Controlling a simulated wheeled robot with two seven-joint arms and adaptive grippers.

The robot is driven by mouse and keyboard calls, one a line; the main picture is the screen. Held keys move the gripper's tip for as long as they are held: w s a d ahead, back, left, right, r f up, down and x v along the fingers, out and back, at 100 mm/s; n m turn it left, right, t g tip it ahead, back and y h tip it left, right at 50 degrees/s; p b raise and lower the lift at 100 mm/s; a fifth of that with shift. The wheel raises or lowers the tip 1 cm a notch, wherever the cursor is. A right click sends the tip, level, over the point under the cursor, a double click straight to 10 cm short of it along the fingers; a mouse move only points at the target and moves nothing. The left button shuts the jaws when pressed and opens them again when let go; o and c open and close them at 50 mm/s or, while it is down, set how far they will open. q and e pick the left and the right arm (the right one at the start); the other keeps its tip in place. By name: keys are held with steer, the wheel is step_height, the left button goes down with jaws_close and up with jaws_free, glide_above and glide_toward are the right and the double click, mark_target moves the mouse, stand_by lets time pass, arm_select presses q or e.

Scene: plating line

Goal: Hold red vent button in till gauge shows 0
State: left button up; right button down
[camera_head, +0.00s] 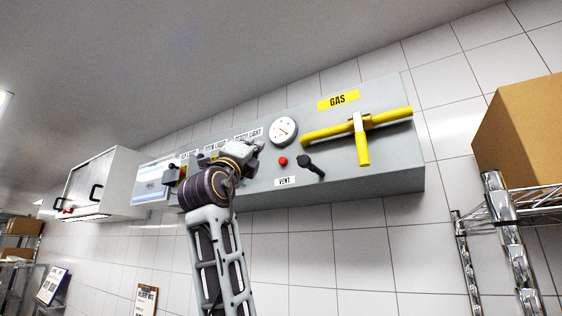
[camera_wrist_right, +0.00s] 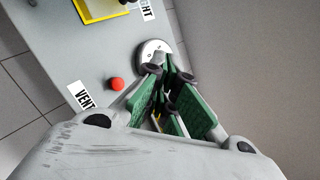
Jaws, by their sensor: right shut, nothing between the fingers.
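The red vent button (camera_head: 283,161) is a small round knob on the grey wall panel (camera_head: 380,187), above the VENT label (camera_head: 285,181). The round white gauge (camera_head: 283,131) is above the button; its needle shows, but the reading is too small to tell. My right gripper (camera_head: 256,147) is shut and empty, in front of the panel to the left of the button. In the right wrist view, the gripper (camera_wrist_right: 168,74) overlaps the gauge (camera_wrist_right: 150,47), and the red button (camera_wrist_right: 116,84) is in plain sight, clear of the fingers. My left gripper is not in view.
A black lever (camera_head: 311,165) sticks out close to the right of the button. A yellow gas pipe with a handle (camera_head: 362,142) crosses the panel's right side. A wire shelf (camera_head: 520,208) with a cardboard box (camera_head: 525,125) stands at right. A white cabinet (camera_head: 107,180) hangs at left.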

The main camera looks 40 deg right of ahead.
mark_target(283, 161)
steer(key=w+d, duration=0.3)
steer(key=d, duration=0.4)
steer(key=shift+d, duration=0.2)
steer(key=shift+w+d, duration=0.35)
steer(key=shift+d, duration=0.55)
stand_by(4.8)
steer(key=shift+s+a, duration=0.1)
steer(key=shift+a, duration=0.1)
stand_by(0.8)
steer(key=shift+s+a, duration=0.25)
steer(key=shift+a, duration=0.35)
